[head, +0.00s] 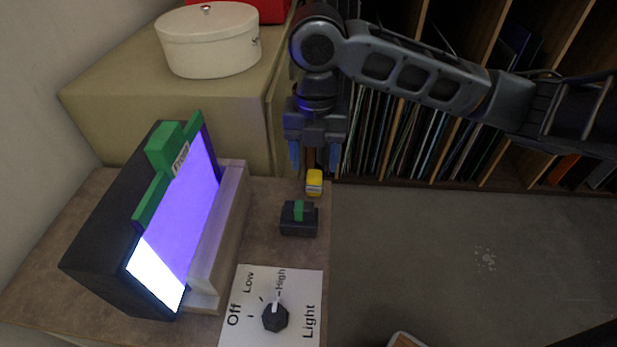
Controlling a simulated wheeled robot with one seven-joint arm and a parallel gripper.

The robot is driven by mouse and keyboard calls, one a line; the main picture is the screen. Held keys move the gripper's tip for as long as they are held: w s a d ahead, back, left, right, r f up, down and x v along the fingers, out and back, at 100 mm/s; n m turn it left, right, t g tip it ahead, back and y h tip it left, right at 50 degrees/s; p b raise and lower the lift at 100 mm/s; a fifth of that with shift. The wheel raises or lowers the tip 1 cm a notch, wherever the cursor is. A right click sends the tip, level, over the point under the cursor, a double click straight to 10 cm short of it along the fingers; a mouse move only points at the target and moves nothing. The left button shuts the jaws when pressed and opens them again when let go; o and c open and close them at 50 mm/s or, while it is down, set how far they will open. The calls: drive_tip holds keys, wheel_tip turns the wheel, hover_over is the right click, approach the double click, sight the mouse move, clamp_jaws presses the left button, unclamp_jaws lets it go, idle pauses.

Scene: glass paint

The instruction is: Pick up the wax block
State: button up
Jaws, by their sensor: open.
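A small yellow block (314,181), which looks like the wax block, sits near the right edge of the brown tabletop (265,235). A pale mark shows on its front. My gripper (315,158) points down with its two blue-tinted fingers spread apart. It appears just above and behind the block in the head view, with the block below the gap between the fingertips. The fingers do not appear to touch it. The exact height of the fingertips over the block is hard to tell.
A lit purple panel with a green clamp (168,150) stands left. A light knob plate (301,293) lies in front. A white lidded pot (208,45) stands on the beige cabinet (200,110) behind.

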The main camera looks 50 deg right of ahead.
sight(314, 173)
wheel_tip(314, 173, down, 6)
drive_tip(key=shift+r+p, duration=0.15)
drive_tip(key=shift+p, duration=0.25)
drive_tip(key=shift+c, duration=0.2)
drive_tip(key=c, duration=1)
drive_tip(key=shift+r, duration=0.55)
wheel_tip(314, 173, up, 2)
drive_tip(key=shift+r+b, duration=0.25)
drive_tip(key=shift+b, duration=0.05)
drive_tip(key=d+r, duration=0.2)
drive_tip(key=d, duration=0.1)
drive_tip(key=s+d+r+b, duration=0.1)
drive_tip(key=d+r, duration=0.2)
drive_tip(key=d, duration=0.1)
drive_tip(key=s+d+r+b, duration=0.1)
drive_tip(key=d+r, duration=0.1)
drive_tip(key=d, duration=0.2)
drive_tip(key=shift+s+d+r, duration=0.1)
drive_tip(key=shift+d+r, duration=0.1)
drive_tip(key=shift+r, duration=0.05)
